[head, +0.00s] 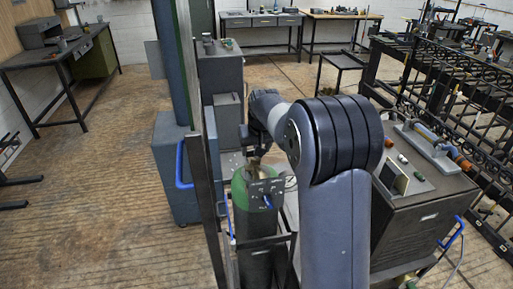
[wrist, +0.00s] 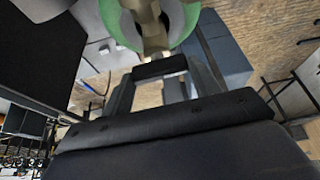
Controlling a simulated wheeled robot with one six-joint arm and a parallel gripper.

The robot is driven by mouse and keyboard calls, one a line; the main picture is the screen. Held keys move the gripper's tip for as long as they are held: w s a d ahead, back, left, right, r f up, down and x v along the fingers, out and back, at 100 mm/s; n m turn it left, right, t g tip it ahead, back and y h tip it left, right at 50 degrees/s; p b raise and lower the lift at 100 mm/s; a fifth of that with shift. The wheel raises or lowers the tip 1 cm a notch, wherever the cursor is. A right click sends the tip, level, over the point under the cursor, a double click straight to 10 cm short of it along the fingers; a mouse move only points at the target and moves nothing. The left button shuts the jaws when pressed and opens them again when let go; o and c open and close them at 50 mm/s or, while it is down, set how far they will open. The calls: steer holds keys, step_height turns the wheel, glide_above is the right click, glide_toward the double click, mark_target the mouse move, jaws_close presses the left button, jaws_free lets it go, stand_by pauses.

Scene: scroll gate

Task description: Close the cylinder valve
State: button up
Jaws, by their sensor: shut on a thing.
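The gas cylinder (head: 252,222), dark green with a lighter green shoulder, stands upright in front of me in the head view. Its green shoulder also shows at the top of the wrist view (wrist: 112,22). The brass-coloured valve (wrist: 153,28) rises from the shoulder. My gripper (head: 254,155) is at the valve on top of the cylinder, partly hidden by my own arm. In the wrist view my gripper (wrist: 160,72) has its fingers on the dark end piece of the valve, and it is shut on it. The exact contact is hard to see.
A dark upright post (head: 205,195) stands close on the left of the cylinder. A blue-grey cabinet (head: 178,165) is behind it. A dark cabinet (head: 425,215) with items on top stands to the right, before a black rack (head: 450,90). The wooden floor at left (head: 100,190) is clear.

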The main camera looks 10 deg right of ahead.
steer(key=shift+m, duration=0.4)
steer(key=o, duration=1)
steer(key=b+v, duration=0.1)
steer(key=v, duration=0.9)
steer(key=shift+r, duration=0.4)
steer(key=shift+s+a, duration=0.15)
steer(key=p+x, duration=0.1)
steer(key=x, duration=1)
steer(key=shift+s, duration=0.1)
